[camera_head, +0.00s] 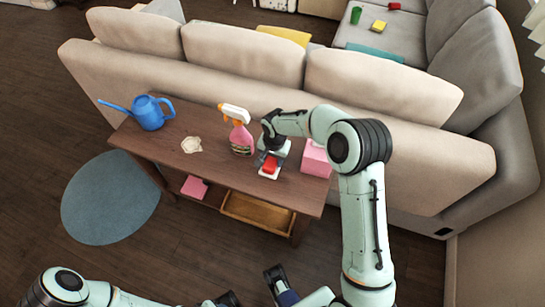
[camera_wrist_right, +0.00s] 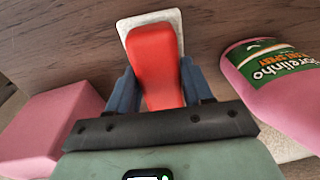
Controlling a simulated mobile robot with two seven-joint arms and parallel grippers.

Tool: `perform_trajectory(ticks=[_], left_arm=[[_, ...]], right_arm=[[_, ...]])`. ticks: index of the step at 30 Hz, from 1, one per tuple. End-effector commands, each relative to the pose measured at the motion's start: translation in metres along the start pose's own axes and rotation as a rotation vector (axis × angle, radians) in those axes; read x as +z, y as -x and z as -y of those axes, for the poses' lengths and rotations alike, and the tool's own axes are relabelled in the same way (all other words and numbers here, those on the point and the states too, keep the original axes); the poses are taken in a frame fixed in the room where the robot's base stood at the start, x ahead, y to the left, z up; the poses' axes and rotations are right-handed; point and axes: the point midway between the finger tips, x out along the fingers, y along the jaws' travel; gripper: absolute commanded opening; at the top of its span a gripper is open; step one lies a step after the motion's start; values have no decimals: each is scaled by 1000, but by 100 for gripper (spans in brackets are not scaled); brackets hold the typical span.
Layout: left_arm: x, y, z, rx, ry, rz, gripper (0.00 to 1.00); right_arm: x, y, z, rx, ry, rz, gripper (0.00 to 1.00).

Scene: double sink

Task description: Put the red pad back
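The red pad (camera_head: 270,163) is over a small white square piece (camera_head: 266,175) on the wooden console table (camera_head: 210,178). In the right wrist view the red pad (camera_wrist_right: 155,60) lies between the blue fingers of my right gripper (camera_wrist_right: 160,85), with both fingers against its sides. The white piece (camera_wrist_right: 175,17) shows behind it; whether the pad rests on it cannot be told. In the head view my right gripper (camera_head: 271,157) reaches down at the pad and hides part of it. My left gripper (camera_head: 265,284) is low in the head view, partly cut off, its opening unclear.
A pink spray bottle (camera_head: 241,137) and a pink box (camera_head: 316,159) stand on either side of the right gripper. A blue watering can (camera_head: 150,114) is at the table's left. The sofa back (camera_head: 240,88) runs behind the table. A wooden tray (camera_head: 257,211) is below.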

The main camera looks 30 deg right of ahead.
Motion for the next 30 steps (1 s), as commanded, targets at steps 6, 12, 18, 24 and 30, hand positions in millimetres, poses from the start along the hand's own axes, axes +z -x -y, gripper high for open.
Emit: perform_trajectory(ticks=[6, 12, 18, 24, 30], left_arm=[[0, 0, 0, 0, 0, 0, 43], [1, 1, 0, 0, 0, 1, 43], [2, 3, -1, -1, 0, 7, 43], [4, 6, -1, -2, 1, 12, 43], [6, 9, -1, -3, 1, 17, 43]], right_arm=[[0, -1, 0, 1, 0, 1, 76], [0, 1, 0, 2, 0, 1, 76], [-1, 27, 0, -1, 0, -3, 76], [-1, 72, 1, -3, 0, -3, 76], [-1, 108, 1, -2, 0, -3, 76]])
